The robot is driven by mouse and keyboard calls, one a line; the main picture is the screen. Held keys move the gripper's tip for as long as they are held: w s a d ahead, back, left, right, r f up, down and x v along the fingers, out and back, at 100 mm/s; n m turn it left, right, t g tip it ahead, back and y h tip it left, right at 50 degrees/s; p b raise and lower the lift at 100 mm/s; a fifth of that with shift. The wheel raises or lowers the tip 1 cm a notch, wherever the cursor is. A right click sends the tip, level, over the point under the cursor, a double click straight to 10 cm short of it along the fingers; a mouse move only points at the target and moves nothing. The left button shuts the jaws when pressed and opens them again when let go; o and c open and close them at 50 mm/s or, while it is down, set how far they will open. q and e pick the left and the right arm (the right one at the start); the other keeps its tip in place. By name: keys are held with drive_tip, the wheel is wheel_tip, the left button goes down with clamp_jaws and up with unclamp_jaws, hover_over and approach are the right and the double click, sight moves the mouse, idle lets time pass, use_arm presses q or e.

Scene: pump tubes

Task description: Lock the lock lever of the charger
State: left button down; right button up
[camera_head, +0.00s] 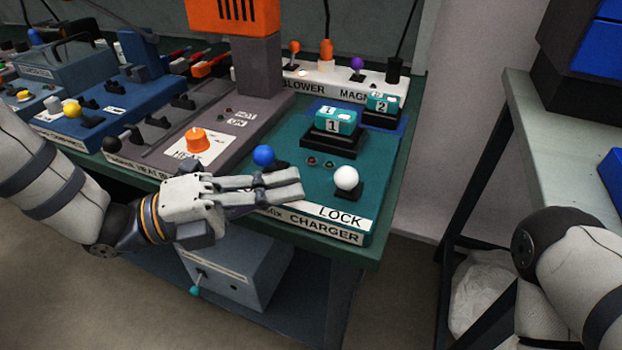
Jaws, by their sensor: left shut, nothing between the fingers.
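The charger (318,190) is a teal box at the right front of the bench, with the words LOCK and CHARGER on its front. A white ball-topped lever (346,178) stands above the word LOCK. A blue ball-topped lever (263,156) stands to its left, just behind my gripper. My left gripper (300,186) is shut and empty. Its fingers point right over the charger's front edge, with the tips a little left of the white ball in the picture. I cannot tell whether they touch anything. My right arm shows at the lower right; its gripper is out of view.
Two teal battery blocks (336,121) sit in dark holders at the charger's back. A grey heater unit with an orange knob (196,140) is left of the charger. A blue unit (110,105) is further left. A grey box (238,268) hangs below the bench edge. A side table (565,140) stands right.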

sight(335, 175)
use_arm(q)
drive_tip(key=shift+x, duration=1.95)
drive_tip(key=shift+w+r, duration=0.15)
drive_tip(key=shift+n+p, duration=0.3)
